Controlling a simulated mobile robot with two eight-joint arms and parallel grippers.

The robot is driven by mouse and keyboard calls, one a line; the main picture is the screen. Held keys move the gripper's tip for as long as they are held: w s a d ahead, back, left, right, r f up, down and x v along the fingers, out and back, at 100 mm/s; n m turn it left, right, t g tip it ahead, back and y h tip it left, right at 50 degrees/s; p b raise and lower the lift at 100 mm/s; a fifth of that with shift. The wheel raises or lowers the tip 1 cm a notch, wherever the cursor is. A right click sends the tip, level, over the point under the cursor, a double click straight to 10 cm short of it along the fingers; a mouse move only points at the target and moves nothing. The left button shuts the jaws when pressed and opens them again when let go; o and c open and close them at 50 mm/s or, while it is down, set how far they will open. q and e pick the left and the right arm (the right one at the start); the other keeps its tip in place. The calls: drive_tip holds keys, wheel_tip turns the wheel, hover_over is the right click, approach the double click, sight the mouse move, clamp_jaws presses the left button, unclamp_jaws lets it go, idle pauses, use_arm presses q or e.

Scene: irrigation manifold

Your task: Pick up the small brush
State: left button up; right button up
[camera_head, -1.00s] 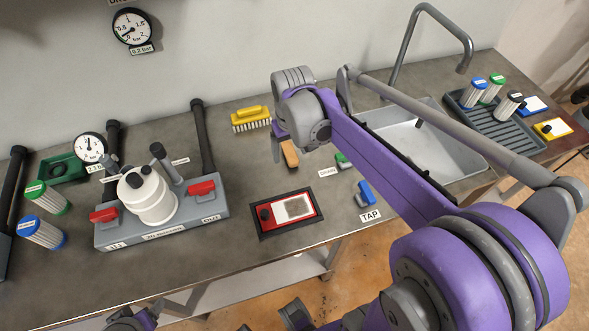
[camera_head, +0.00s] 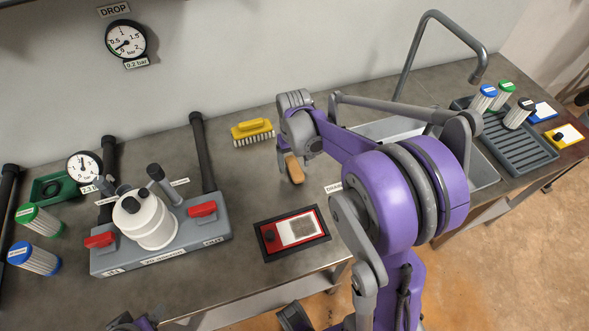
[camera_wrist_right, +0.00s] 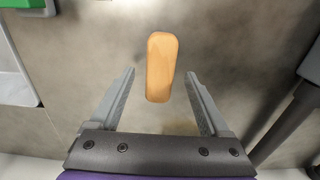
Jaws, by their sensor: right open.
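A small wooden-handled piece, which looks like the small brush (camera_head: 294,168), lies on the grey bench between the yellow brush and the red-and-white tray. In the right wrist view its tan handle (camera_wrist_right: 161,66) lies lengthwise, ahead of and between the two fingers; no bristles show. My right gripper (camera_head: 286,160) is above it, open and empty, with a finger on either side in the wrist view. I cannot tell the height gap. Only a dark and purple part of my left arm shows at the bottom edge; its jaws do not show.
A yellow scrubbing brush (camera_head: 252,131) lies behind. A black-framed red tray (camera_head: 267,246) lies in front. The grey manifold (camera_head: 160,256) with red handles stands left. A sink (camera_head: 486,174) and a rack (camera_head: 520,151) are at right. My right arm hides part of the bench.

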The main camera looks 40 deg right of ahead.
sight(294, 167)
drive_tip(key=shift+f, duration=0.6)
clamp_jaws()
drive_tip(key=shift+r, duration=0.1)
wheel_tip(294, 167, up, 10)
drive_tip(key=shift+p, duration=0.4)
